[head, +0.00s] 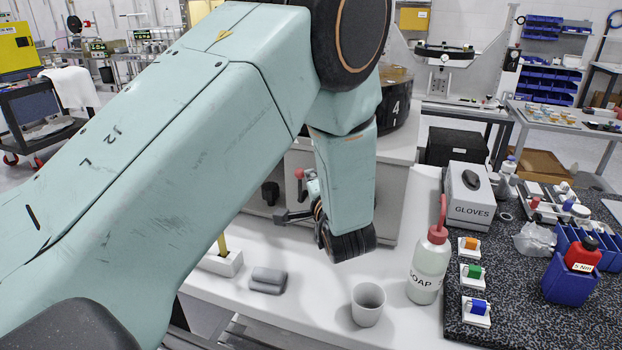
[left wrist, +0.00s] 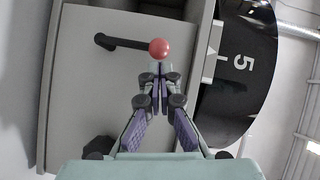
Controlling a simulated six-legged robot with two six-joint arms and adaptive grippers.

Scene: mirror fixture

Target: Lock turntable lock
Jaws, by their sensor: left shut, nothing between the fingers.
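The lock lever (left wrist: 125,42) is a black bar with a red ball knob (left wrist: 158,48), mounted on a grey panel (left wrist: 95,85). The red knob also shows in the head view (head: 299,173), partly beside my arm. My left gripper (left wrist: 159,72) is shut and empty, its fingertips just below the red knob in the left wrist view. I cannot tell whether they touch it. In the head view my left gripper (head: 309,183) is largely hidden behind its wrist. The black numbered turntable (head: 396,105) shows a 4; a 5 shows on it in the left wrist view (left wrist: 240,70). My right gripper is not in view.
On the white bench (head: 315,290) stand a grey cup (head: 368,304), a soap bottle (head: 428,268) and a glove box (head: 467,195). A grey folded item (head: 268,280) lies at the left. A speckled mat (head: 520,300) with small parts and blue bins is at the right.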

